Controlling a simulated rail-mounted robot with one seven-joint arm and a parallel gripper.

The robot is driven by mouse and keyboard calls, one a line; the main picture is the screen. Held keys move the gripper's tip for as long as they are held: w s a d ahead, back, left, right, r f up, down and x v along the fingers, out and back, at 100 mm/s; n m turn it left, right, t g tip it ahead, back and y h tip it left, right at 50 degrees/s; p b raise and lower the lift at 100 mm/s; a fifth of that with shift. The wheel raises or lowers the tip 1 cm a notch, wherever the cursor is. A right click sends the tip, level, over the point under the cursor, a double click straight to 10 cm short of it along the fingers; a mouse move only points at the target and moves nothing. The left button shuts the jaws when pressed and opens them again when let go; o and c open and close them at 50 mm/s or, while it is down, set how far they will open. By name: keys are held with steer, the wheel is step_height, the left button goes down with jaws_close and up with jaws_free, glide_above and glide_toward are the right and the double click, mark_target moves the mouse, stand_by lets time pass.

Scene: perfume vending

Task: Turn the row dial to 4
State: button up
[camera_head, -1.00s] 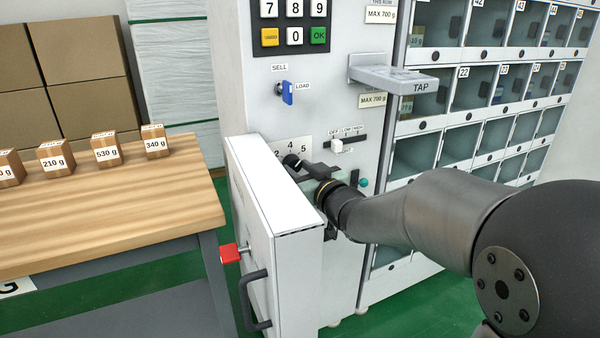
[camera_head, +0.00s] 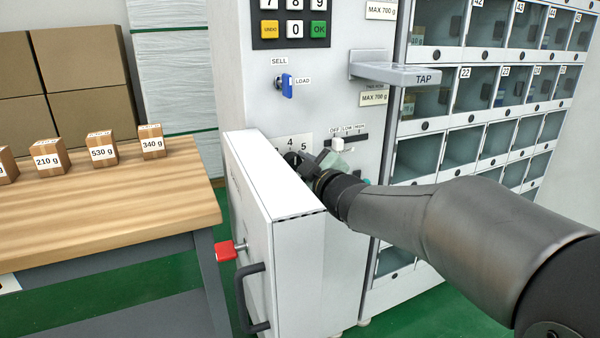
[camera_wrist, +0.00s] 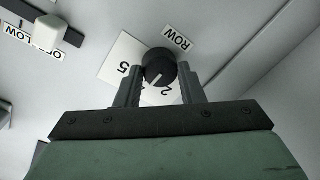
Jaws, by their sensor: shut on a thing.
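The row dial (camera_wrist: 159,66) is a round black knob with a pale pointer line, on a white number plate (camera_wrist: 121,58) beside the ROW label (camera_wrist: 177,38). In the head view the dial (camera_head: 292,158) is partly hidden by my gripper (camera_head: 306,160), and 4 and 5 show on the plate.
An open white door (camera_head: 272,177) with a black handle stands just left of my arm. The tap shelf (camera_head: 394,73) and the OFF/LOW/HIGH slider (camera_head: 338,145) are close by. A blue SELL/LOAD key (camera_head: 287,85) is above. A wooden table (camera_head: 120,200) with boxes stands left.

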steer(key=shift+n, duration=0.3)
steer(key=o, duration=1)
steer(key=f+p+v, duration=0.1)
steer(key=p+v, duration=0.2)
steer(key=v, duration=0.9)
steer(key=shift+r+p, duration=0.3)
steer(key=shift+r, duration=0.2)
